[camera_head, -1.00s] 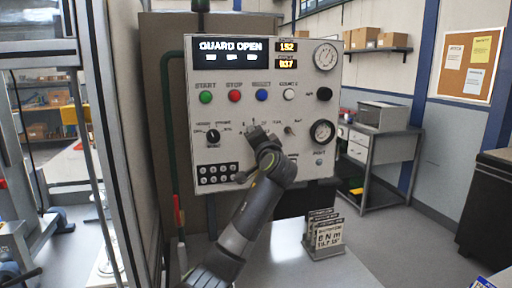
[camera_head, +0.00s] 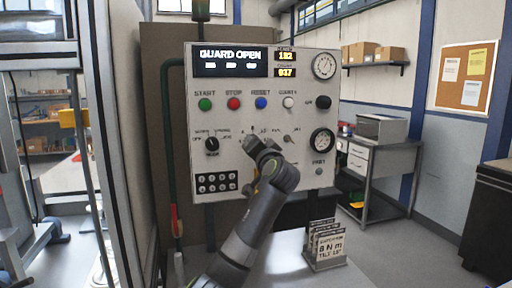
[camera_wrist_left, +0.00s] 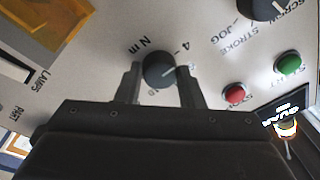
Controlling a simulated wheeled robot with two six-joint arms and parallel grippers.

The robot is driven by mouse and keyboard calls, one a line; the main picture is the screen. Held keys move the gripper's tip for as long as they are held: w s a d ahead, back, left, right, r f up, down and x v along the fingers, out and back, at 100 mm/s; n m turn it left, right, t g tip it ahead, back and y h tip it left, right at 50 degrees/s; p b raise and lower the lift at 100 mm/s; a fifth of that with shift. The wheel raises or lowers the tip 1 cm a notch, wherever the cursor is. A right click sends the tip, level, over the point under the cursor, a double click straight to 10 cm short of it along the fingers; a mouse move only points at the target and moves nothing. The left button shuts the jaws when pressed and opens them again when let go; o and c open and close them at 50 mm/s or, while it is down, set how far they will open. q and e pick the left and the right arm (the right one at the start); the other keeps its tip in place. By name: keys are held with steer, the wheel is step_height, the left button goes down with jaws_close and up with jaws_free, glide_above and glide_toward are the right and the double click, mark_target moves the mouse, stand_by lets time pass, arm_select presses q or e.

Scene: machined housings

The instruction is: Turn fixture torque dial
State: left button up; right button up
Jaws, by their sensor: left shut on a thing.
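The torque dial (camera_wrist_left: 158,70) is a dark round knob with a light pointer line, on the pale control panel (camera_head: 300,200). The left wrist view shows it between the two fingers of my left gripper (camera_wrist_left: 159,84), marked around with "N m" and "4". The fingers are shut on the dial. In the head view my left gripper (camera_head: 258,148) is at the middle of the panel and hides the dial. The panel's screen (camera_head: 230,60) reads "GUARD OPEN". A card stand (camera_head: 325,246) reading "8 N m" stands on the table. My right gripper is not in view.
Green (camera_head: 205,104), red (camera_head: 234,103), blue (camera_head: 261,102) and white buttons line the panel above my gripper. A dark selector knob (camera_head: 211,144) is to its left, gauges to its right. A green pipe (camera_head: 168,130) runs beside the panel.

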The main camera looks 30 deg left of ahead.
arm_select(q)
steer(key=o, duration=1)
steer(key=shift+b+v, duration=2.15)
steer(key=shift+v, duration=6.55)
steer(key=shift+f, duration=0.15)
